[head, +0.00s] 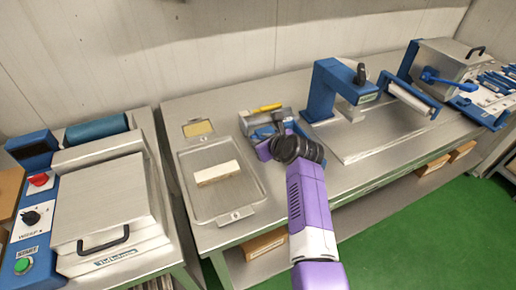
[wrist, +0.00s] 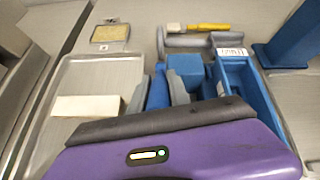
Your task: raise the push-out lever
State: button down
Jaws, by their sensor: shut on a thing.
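My gripper (head: 277,121) reaches down to a small grey and blue device on the table, between the tray and the blue press. In the wrist view my two grey fingers (wrist: 160,94) are shut on a narrow upright blue bar (wrist: 157,88), which looks like the push-out lever. Its lower end is hidden behind my purple wrist housing. A blue block (wrist: 187,72) and an open blue box with a label (wrist: 238,80) stand just right of the fingers. In the head view my gripper hides most of the lever.
A metal tray (head: 206,208) with a pale bar (head: 217,173) lies left of my gripper. A yellow-handled tool (head: 266,107) lies behind the device. The blue press (head: 330,88) stands to the right. A lidded machine (head: 105,207) stands far left.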

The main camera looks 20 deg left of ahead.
dwell(0.6)
jog(key=c, duration=1.2)
grip_release()
jog(key=shift+c, duration=0.2)
jog(key=shift+r, duration=0.1)
jog(key=shift+v, duration=3.8)
jog(key=shift+s+d, duration=0.1)
